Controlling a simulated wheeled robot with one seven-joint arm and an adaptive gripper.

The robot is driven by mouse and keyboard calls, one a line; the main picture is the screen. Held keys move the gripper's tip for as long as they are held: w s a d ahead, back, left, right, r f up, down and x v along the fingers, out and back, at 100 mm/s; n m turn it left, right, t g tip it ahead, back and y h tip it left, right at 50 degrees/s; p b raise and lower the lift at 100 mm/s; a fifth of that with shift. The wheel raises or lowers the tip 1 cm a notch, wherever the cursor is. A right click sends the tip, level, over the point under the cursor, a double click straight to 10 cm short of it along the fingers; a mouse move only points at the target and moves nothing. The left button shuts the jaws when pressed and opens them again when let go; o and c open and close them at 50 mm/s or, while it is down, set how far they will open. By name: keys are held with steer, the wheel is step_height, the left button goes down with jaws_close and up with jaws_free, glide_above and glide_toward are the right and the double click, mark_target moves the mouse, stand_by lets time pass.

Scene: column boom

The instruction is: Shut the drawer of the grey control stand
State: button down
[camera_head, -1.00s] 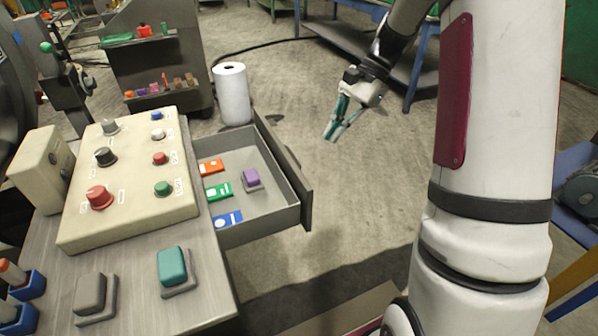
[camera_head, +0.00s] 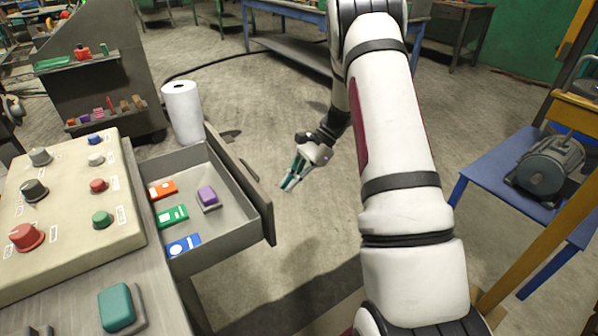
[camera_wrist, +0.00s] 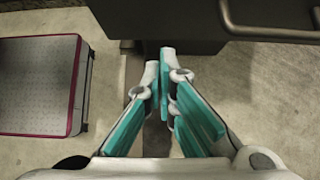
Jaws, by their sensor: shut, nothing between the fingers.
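The drawer (camera_head: 235,232) of the grey control stand (camera_head: 160,290) is pulled out to the right. Its front panel (camera_head: 246,190) faces my arm. Inside lie orange, green and blue cards and a purple block (camera_head: 208,197). My gripper (camera_head: 286,187), with teal finger pads, is shut and empty, to the right of the front panel and apart from it in the head view. In the wrist view my gripper (camera_wrist: 157,58) points toward a dark grey edge (camera_wrist: 165,25) at the top, with a rounded bar (camera_wrist: 265,32) on the right that looks like the drawer's handle. Contact cannot be told.
A cream button panel (camera_head: 65,220) and a teal button (camera_head: 117,307) are on the stand top. A white paper roll (camera_head: 183,112) stands behind the drawer. A blue table (camera_head: 490,170) with a motor (camera_head: 548,163) is at the right. Bare floor lies beyond my gripper.

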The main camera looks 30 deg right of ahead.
steer(key=a+f, duration=0.2)
steer(key=a, duration=0.4)
stand_by(0.3)
steer(key=a+p, duration=0.1)
steer(key=a, duration=2.3)
steer(key=shift+a, duration=0.25)
steer(key=shift+s, duration=0.1)
steer(key=d, duration=0.4)
steer(key=shift+d, duration=0.1)
steer(key=p+v, duration=0.1)
steer(key=v, duration=0.9)
steer(key=shift+p, duration=0.3)
